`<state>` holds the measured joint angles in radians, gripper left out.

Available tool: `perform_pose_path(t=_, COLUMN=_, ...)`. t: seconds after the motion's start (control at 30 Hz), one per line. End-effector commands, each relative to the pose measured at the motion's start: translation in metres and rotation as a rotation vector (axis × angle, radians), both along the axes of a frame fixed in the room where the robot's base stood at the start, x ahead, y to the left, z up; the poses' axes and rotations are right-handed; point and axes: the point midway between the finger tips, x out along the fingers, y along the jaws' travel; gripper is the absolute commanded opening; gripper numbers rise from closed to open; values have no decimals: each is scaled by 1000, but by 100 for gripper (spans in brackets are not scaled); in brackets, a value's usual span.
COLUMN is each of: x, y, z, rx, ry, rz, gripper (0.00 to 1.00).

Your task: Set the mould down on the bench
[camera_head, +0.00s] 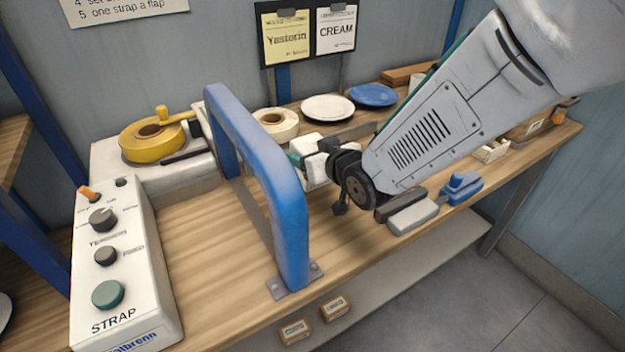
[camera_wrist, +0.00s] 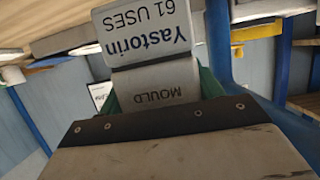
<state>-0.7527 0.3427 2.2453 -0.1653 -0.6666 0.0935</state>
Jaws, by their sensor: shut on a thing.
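The mould (camera_wrist: 150,82) is a grey piece lettered "MOULD" and "Yastorin 61 USES", upside down in the wrist view, with green edges beside it. My gripper (camera_head: 318,160) is shut on it. In the head view my gripper is over the wooden bench (camera_head: 215,285), just right of the blue arch. A pale block at my gripper there seems to be the mould, mostly hidden by the gripper and arm. I cannot tell whether its underside touches the bench.
A blue arch (camera_head: 258,160) stands close left of my gripper. The strap control box (camera_head: 125,275) and a yellow tape roll (camera_head: 150,140) are further left. White (camera_head: 328,107) and blue (camera_head: 373,95) plates lie behind.

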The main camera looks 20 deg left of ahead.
Motion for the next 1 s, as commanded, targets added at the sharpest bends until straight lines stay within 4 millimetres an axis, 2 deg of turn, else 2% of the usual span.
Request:
perform_pose_path(t=0.03, x=0, y=0, z=-8, rx=-1, ry=1, rz=0, gripper=25)
perform_pose_path(t=0.27, x=0, y=2, z=-24, rx=1, ry=-1, rz=2, gripper=25)
perform_pose_path(t=0.5, x=-1, y=3, z=-56, rx=1, ry=-1, rz=3, gripper=25)
perform_pose_path(t=0.87, x=-2, y=3, z=-60, rx=2, ry=-2, rz=4, gripper=25)
perform_pose_path(t=0.9, x=-2, y=3, z=-62, rx=0, ry=-1, rz=4, gripper=68)
perform_pose_path(t=0.97, x=-2, y=3, z=-61, rx=0, ry=-1, rz=4, gripper=85)
perform_pose_path(t=1.0, x=-2, y=3, z=-61, rx=0, ry=-1, rz=4, gripper=87)
